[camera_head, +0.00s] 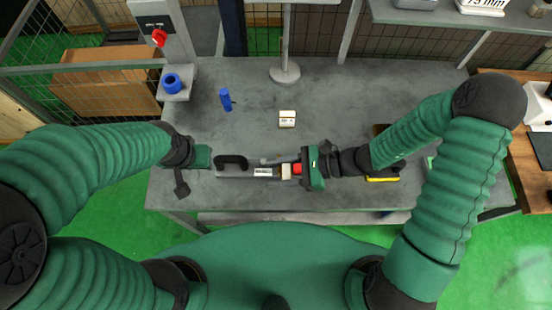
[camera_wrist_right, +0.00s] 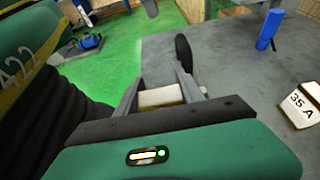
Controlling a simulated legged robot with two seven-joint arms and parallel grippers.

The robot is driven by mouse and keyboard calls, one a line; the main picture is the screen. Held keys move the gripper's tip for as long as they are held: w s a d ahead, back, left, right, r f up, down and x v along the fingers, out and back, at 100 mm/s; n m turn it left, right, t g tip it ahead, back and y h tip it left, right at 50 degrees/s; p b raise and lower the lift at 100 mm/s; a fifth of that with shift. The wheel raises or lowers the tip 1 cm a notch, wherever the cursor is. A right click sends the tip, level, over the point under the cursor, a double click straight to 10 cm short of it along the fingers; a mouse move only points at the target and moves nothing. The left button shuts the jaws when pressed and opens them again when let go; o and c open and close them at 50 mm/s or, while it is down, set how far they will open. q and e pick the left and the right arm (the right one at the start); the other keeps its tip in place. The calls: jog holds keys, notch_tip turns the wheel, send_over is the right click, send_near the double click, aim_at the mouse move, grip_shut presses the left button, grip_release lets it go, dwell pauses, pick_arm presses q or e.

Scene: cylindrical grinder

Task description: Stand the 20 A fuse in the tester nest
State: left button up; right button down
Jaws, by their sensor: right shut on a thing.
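My right gripper (camera_head: 290,171) is shut on a cream block, the fuse (camera_head: 286,172). In the right wrist view the fuse (camera_wrist_right: 160,97) sits between the two fingers, with its marking hidden. The grey tester (camera_head: 245,172), with a white label and a black handle (camera_head: 232,160), lies just left of the fuse. I cannot tell whether the fuse touches it, and I see no clear nest opening. A second cream fuse (camera_head: 287,119), marked 35 A in the right wrist view (camera_wrist_right: 300,105), stands apart behind. My left gripper (camera_head: 211,157) is near the tester's left end; its fingers are unclear.
A blue cylinder (camera_head: 225,99) stands on the grey bench (camera_head: 330,110). A blue ring (camera_head: 172,83) sits on a side stand at the left. A metal post base (camera_head: 285,75) is at the back. A yellow-edged dark object (camera_head: 383,179) lies under my right arm.

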jog(key=w, duration=0.5)
jog(key=shift+w+d+f+p, duration=0.2)
jog(key=shift+w+d+p, duration=0.05)
jog(key=shift+p, duration=0.1)
notch_tip(320, 180, down, 3)
jog(key=shift+a+r, duration=0.1)
jog(key=shift+w+f, duration=0.15)
jog(key=shift+f, duration=0.35)
jog(key=c, duration=0.7)
grip_release()
